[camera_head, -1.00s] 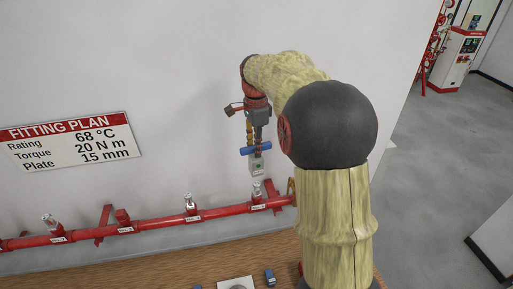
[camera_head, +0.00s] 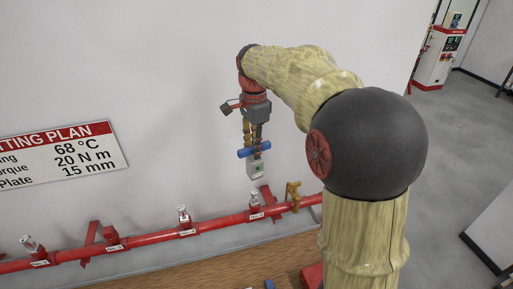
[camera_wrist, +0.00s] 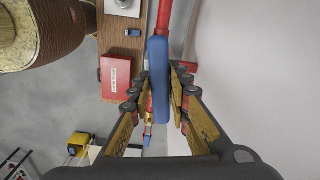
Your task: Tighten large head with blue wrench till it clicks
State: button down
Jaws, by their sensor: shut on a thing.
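My gripper (camera_head: 251,140) is shut on the blue wrench (camera_head: 254,152), which hangs upright with a grey-white block (camera_head: 256,170) at its lower end. In the wrist view the blue wrench (camera_wrist: 158,85) lies between my two fingers. The red pipe (camera_head: 215,222) carries silvery sprinkler heads: a right one (camera_head: 255,198), a middle one (camera_head: 184,216) and a left one (camera_head: 32,244). The wrench's lower end is just above the right head in the picture, with a small gap. I cannot tell which head is the large one.
A fitting plan sign (camera_head: 60,155) on the wall reads 68 °C, 20 N m, 15 mm. A brass valve (camera_head: 293,195) stands on the pipe right of the heads. A wooden bench (camera_head: 190,272) runs below. A red box (camera_wrist: 115,74) lies on it.

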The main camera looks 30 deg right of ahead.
jog(key=shift+r, duration=0.1)
notch_tip(320, 180, down, 7)
jog(key=b, duration=0.4)
dwell(0.5)
jog(key=shift+f+p, duration=0.2)
jog(key=shift+p, duration=0.1)
dwell(1.7)
jog(key=shift+f+b, duration=2.05)
jog(key=shift+f, duration=1.55)
jog(key=shift+r, duration=0.1)
jog(key=shift+m+p, duration=0.4)
jog(key=shift+m, duration=1.3)
jog(key=shift+n, duration=0.4)
jog(key=shift+r, duration=0.15)
jog(key=shift+r+p, duration=4.35)
jog(key=shift+r, duration=1.7)
